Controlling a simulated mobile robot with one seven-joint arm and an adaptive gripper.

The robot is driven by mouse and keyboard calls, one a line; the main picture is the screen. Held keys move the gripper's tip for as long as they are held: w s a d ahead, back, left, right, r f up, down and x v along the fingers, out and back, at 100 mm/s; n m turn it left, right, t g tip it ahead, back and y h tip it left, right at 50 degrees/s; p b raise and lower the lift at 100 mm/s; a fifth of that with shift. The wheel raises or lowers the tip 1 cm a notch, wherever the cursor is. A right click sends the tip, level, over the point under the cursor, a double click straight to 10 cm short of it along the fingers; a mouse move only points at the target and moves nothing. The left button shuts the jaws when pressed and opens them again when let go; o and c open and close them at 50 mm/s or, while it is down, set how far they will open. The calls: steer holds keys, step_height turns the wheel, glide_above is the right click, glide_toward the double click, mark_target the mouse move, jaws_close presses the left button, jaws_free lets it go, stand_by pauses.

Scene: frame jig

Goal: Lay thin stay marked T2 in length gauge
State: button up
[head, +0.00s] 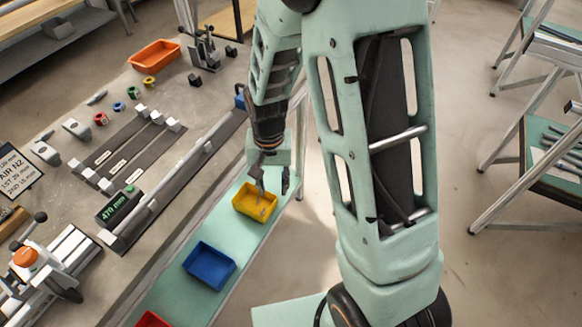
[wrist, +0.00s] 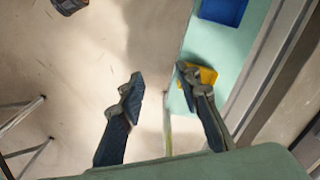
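The length gauge (head: 180,170) is a long metal rail on the workbench, with a green display (head: 119,205) reading 470 mm at its near end. No bar shows clearly lying in it. Several grey bars (head: 568,150) lie on a green-topped stand at the far right; no T2 mark is readable on them. My gripper (head: 272,183) points down near the yellow bin (head: 247,209), right of the bench. In the wrist view my gripper (wrist: 160,78) has its fingers wide apart with nothing between them. One finger partly covers the yellow bin (wrist: 208,76).
A blue bin (head: 208,265) and a red bin (head: 152,320) share the green shelf (head: 175,290) along the bench. An orange bin (head: 154,55), dark slotted strips (head: 130,155) and a clamp fixture (head: 45,265) are on the bench. Open floor (head: 490,270) lies at right.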

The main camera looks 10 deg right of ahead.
steer(key=shift+n, duration=0.7)
steer(key=shift+w+d+f+p, duration=0.1)
steer(key=shift+w+d+p, duration=0.1)
steer(key=shift+d+p, duration=0.6)
steer(key=shift+w+d+f+p, duration=0.1)
steer(key=shift+w+d+p, duration=0.05)
steer(key=shift+d+p, duration=0.7)
steer(key=shift+w+d+p, duration=0.2)
steer(key=shift+d+p, duration=0.45)
steer(key=shift+d, duration=0.25)
